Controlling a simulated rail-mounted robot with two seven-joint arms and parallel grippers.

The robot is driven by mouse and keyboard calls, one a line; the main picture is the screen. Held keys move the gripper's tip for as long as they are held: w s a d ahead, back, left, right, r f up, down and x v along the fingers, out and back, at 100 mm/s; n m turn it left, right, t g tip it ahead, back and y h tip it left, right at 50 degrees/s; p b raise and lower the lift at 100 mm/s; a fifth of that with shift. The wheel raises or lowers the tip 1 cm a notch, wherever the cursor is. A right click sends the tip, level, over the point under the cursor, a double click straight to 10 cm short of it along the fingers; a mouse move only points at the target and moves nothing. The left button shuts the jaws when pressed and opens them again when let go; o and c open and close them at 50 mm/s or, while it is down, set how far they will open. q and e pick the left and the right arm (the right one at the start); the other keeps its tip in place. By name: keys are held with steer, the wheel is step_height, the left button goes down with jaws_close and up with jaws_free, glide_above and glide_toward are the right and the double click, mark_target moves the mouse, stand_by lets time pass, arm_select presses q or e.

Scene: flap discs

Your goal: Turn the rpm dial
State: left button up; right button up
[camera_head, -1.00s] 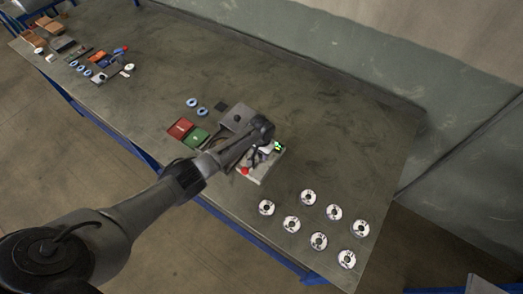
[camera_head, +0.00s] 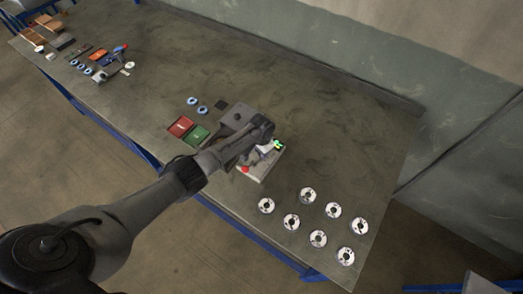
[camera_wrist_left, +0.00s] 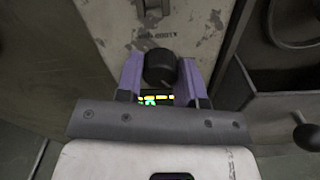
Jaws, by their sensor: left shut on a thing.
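The rpm dial is a round black knob (camera_wrist_left: 159,68) on the worn light-grey panel (camera_wrist_left: 185,25) of a machine. In the left wrist view my left gripper (camera_wrist_left: 160,78) has its two purple fingers on either side of the knob, shut on it. A lit yellow and green display (camera_wrist_left: 152,99) shows just below the knob, partly covered by the gripper. In the head view the light-grey machine (camera_head: 251,176) stands on the bench, with a red button (camera_head: 245,169) and a green-lit display (camera_head: 278,145). My arm hides the dial there. My right gripper is not in view.
Several flap discs (camera_head: 291,222) lie at the right end of the bench (camera_head: 340,110). A red tray (camera_head: 181,126) and a green tray (camera_head: 195,137) lie left of the machine, beside a grey box (camera_head: 237,113). Small parts and tools crowd the far left. The bench behind the machine is clear.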

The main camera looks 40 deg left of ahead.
arm_select(q)
steer(key=o, duration=0.9)
steer(key=shift+o, duration=0.2)
step_height(320, 180, up, 14)
steer(key=p, duration=0.1)
steer(key=shift+f, duration=0.1)
stand_by(0.3)
